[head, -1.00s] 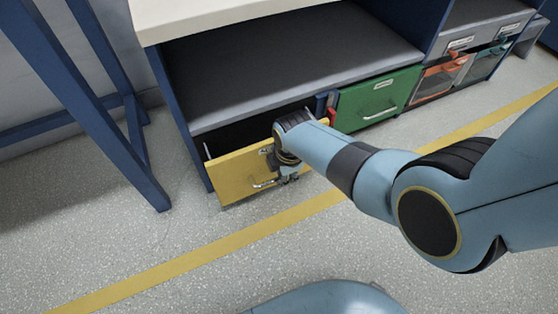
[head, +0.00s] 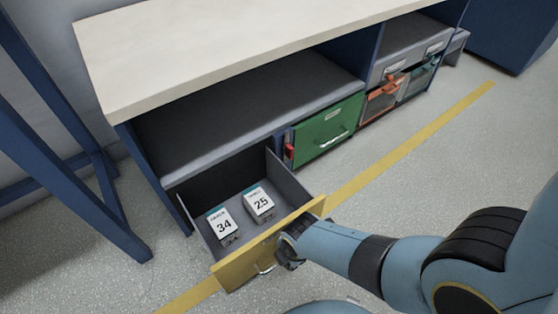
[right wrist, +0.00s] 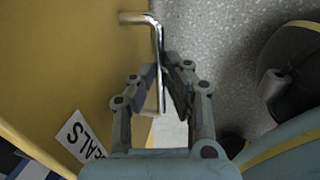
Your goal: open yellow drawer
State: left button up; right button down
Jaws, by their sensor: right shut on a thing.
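The yellow drawer (head: 237,266) is pulled well out of the cabinet in the head view, its inside showing. Its metal handle (head: 265,268) is on the front face, partly hidden by my gripper. In the right wrist view the handle (right wrist: 157,40) runs between the fingers, in front of the yellow drawer front (right wrist: 70,70). My right gripper (head: 284,262) is at the drawer front. In the right wrist view the right gripper (right wrist: 167,85) is shut on the handle. My left gripper is not in view.
Two boxes marked 34 (head: 223,225) and 25 (head: 260,203) lie in the drawer. A green drawer (head: 328,132) is shut beside it. Orange-handled bins (head: 385,95) stand farther right. A blue frame leg (head: 85,185) stands left. The floor in front is clear.

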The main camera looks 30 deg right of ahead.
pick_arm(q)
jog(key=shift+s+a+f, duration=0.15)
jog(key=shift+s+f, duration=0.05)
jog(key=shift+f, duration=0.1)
pick_arm(e)
jog(key=shift+s, duration=0.6)
jog(key=c, duration=1.6)
grip_release()
jog(key=shift+c, duration=0.2)
notch_tip(320, 180, up, 12)
jog(key=s, duration=0.2)
jog(key=shift+s, duration=0.15)
jog(key=shift+s+f, duration=0.1)
jog(key=shift+f, duration=0.05)
